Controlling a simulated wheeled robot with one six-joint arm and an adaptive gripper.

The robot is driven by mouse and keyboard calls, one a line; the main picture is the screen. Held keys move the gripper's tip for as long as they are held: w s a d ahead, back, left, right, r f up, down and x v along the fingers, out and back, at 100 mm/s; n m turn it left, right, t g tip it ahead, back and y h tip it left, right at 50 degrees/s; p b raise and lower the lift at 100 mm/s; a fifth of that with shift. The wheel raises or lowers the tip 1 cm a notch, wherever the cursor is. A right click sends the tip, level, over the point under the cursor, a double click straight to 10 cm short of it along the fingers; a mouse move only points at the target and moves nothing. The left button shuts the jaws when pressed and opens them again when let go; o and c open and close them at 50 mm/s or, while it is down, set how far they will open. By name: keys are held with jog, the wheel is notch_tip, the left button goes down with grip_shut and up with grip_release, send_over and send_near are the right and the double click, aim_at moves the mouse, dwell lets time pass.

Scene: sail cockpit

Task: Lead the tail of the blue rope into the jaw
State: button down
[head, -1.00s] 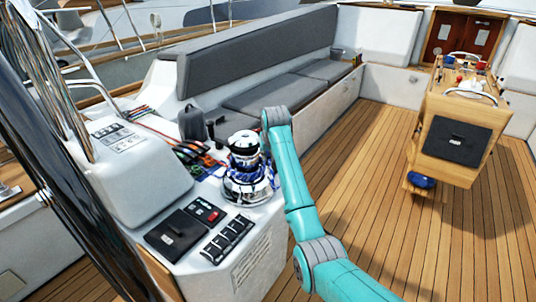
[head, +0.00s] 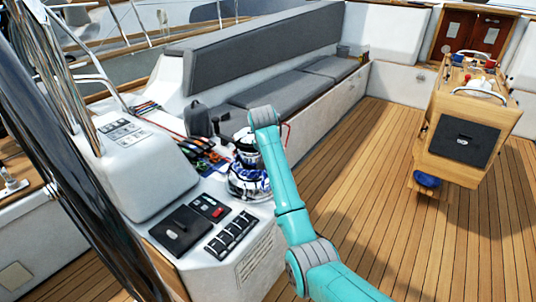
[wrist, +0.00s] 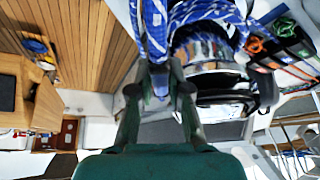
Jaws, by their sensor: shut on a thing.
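The blue rope (wrist: 155,30) is blue and white. In the wrist view a length of it runs down from the top edge into my gripper (wrist: 160,85), which is shut on it. More blue rope is wound on the chrome winch (wrist: 222,82), just right of my fingers. In the head view the winch (head: 246,160) stands on the white cockpit side with blue turns around its lower part. My arm's end covers part of its right side and top, and my gripper is hidden there. I cannot make out the jaw clearly in either view.
Coloured lines and clutches (head: 203,155) lie left of the winch. Switch panels (head: 230,233) sit in front of it. A grey cushioned bench (head: 285,92) runs behind. The wooden table (head: 460,140) stands right, with open teak floor (head: 365,185) between.

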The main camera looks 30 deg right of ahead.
jog(key=shift+w+a+m+g+h, duration=0.1)
jog(key=shift+a+m+g+h, duration=0.3)
jog(key=shift+a+m, duration=0.7)
jog(key=a+m, duration=0.1)
jog(key=w+a+m+g, duration=0.1)
jog(key=shift+a+m+h, duration=0.3)
